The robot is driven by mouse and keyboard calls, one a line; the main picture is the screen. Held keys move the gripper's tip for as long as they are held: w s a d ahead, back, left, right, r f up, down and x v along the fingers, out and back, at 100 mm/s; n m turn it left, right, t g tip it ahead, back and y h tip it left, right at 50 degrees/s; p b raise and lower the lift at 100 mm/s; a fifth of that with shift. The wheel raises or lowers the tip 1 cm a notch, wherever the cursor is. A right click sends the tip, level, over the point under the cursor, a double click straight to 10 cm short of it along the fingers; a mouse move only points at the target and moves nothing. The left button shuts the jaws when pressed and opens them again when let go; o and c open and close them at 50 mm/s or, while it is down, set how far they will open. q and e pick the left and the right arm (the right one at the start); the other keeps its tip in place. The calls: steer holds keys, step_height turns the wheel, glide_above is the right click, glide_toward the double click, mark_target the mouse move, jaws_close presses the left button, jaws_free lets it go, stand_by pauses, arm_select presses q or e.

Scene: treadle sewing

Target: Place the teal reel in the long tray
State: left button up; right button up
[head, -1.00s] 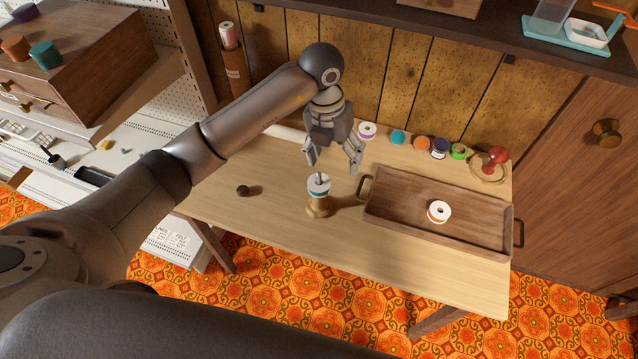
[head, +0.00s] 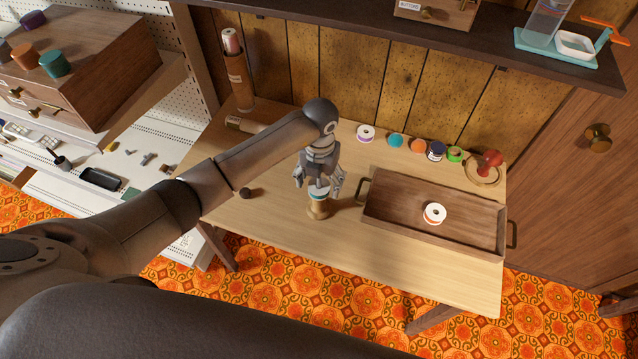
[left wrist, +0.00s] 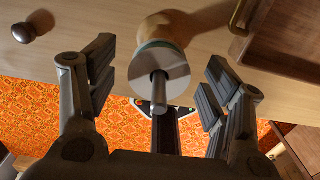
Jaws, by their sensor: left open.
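A white-flanged reel with a teal band (head: 318,192) sits on a turned wooden stand (head: 317,210) on the table. In the left wrist view the reel (left wrist: 172,68) shows its white face, with a metal pin (left wrist: 159,95) standing through its middle. My left gripper (head: 318,187) is open just above the reel, pointing down. In the left wrist view its fingers (left wrist: 150,90) stand apart on either side of the reel, with gaps. The long wooden tray (head: 400,223) lies to the right, holding a white and orange reel (head: 434,214). My right gripper is not in view.
A red-knobbed object (head: 489,160) stands behind the tray's right end. A small dark knob (head: 245,193) lies left of the stand. The tray has free room.

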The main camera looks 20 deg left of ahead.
arm_select(q)
steer(key=shift+f, duration=0.35)
steer(key=c, duration=1)
steer(key=shift+r, duration=0.1)
